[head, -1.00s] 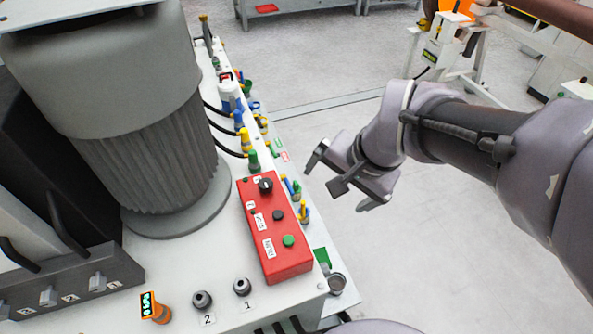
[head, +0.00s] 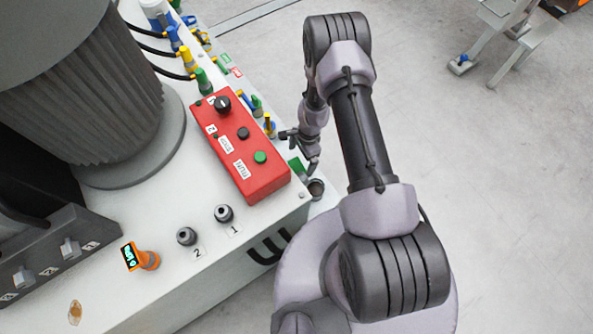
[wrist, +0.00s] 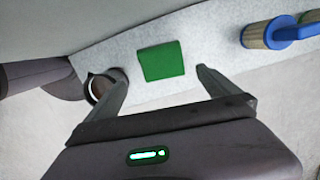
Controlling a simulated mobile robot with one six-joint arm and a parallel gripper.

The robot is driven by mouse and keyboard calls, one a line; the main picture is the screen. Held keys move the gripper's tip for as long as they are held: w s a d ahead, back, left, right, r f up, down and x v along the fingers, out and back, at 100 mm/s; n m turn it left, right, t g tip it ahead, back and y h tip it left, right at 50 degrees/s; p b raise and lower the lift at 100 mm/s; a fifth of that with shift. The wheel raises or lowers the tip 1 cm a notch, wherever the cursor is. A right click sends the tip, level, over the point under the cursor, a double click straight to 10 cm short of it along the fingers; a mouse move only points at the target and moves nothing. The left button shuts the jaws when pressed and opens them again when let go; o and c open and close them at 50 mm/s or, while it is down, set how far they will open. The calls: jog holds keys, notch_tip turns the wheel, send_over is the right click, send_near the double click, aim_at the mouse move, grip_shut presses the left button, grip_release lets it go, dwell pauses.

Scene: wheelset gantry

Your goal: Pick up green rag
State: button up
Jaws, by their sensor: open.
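The green rag (wrist: 163,62) lies flat as a small square on a pale ledge in the wrist view. In the head view the rag (head: 296,165) shows as a small green patch beside the machine's side, partly hidden by my gripper. My gripper (wrist: 160,84) is open and empty, and the rag appears between and beyond its two fingertips. In the head view my gripper (head: 302,146) hangs low next to the red control box. I cannot tell its exact height above the rag.
A metal cup-like part (wrist: 102,86) stands close to the left finger in the wrist view. A blue-handled cylindrical part (wrist: 272,33) lies to the right. The red control box (head: 243,152) stands on the machine's top (head: 150,210). Open floor (head: 500,190) lies right of my arm.

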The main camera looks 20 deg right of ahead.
aim_at(297, 167)
jog(key=f+b, duration=0.1)
jog(key=f, duration=0.2)
jog(key=a+f+b, duration=0.1)
jog(key=f+b, duration=0.1)
jog(key=f, duration=0.1)
jog(key=shift+a+f, duration=0.2)
jog(key=shift+f, duration=0.2)
jog(key=shift+r, duration=0.15)
jog(key=shift+c, duration=0.4)
jog(key=c, duration=1.3)
notch_tip(297, 167, up, 18)
jog(key=p, duration=0.7)
jog(key=shift+p, duration=0.3)
